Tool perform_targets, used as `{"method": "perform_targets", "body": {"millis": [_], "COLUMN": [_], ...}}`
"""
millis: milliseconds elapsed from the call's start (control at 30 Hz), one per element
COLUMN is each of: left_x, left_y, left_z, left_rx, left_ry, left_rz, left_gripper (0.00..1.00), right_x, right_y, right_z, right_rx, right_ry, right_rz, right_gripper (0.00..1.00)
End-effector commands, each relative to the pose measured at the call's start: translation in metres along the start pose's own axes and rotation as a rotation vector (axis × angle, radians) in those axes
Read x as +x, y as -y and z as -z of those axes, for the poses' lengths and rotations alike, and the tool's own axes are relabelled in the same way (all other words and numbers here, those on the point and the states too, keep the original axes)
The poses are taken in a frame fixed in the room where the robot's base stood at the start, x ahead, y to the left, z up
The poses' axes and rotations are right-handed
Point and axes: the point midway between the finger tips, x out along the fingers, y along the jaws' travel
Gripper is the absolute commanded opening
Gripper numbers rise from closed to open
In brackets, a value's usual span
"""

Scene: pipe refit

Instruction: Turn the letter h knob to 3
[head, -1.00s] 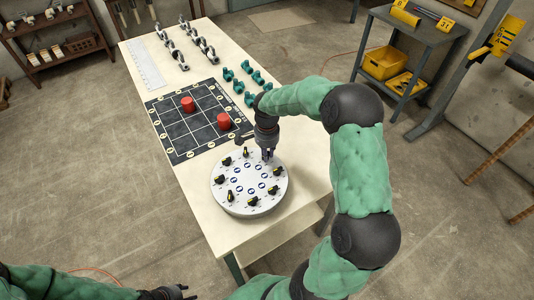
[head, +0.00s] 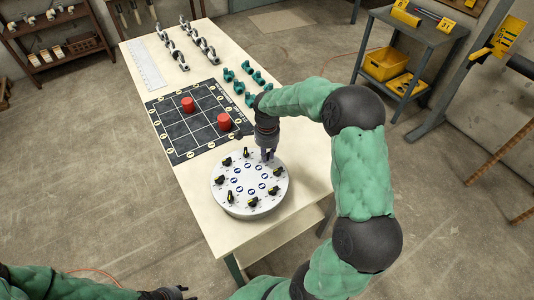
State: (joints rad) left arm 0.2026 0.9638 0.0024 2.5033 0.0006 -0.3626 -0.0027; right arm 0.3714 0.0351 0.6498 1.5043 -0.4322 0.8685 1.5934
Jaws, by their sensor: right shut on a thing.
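A round white dial plate (head: 249,186) lies on the near part of the table. Several black and yellow knobs stand around its rim, such as one (head: 231,196) at the left and one (head: 274,190) at the right. Blue marks sit in a ring inside them. The letters are too small to read. My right gripper (head: 267,158) points down at the plate's far right edge and is shut on a knob there, which its fingers mostly hide. My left gripper (head: 182,292) is low at the bottom edge, away from the table; its jaws are too small to judge.
A dark grid board (head: 191,134) with two red cylinders (head: 188,104) lies behind the plate. Teal parts (head: 239,87), metal clamps (head: 183,61) and a white ruler (head: 146,65) lie farther back. The table (head: 212,196) is bare left of the plate.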

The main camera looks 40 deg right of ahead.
Motion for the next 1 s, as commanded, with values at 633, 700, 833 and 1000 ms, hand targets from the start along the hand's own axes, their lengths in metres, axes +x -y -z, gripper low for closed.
{"method": "perform_targets", "body": {"millis": [633,700,833,1000], "left_x": [0.000,0.000,0.000,0.000], "left_y": [0.000,0.000,0.000,0.000], "left_z": [0.000,0.000,0.000,0.000], "left_rx": [0.000,0.000,0.000,0.000], "left_ry": [0.000,0.000,0.000,0.000], "left_rz": [0.000,0.000,0.000,0.000], "left_gripper": [0.40,0.40,0.40,0.40], "right_x": [-0.011,-0.022,-0.047,-0.080], "right_y": [0.001,0.001,0.001,0.001], "right_z": [0.000,0.000,0.000,0.000], "right_rx": [0.000,0.001,0.001,0.000], "right_ry": [0.000,-0.001,-0.001,0.000], "right_rz": [0.003,0.005,0.005,0.004], "right_gripper": [0.44,0.44,0.44,0.44]}}
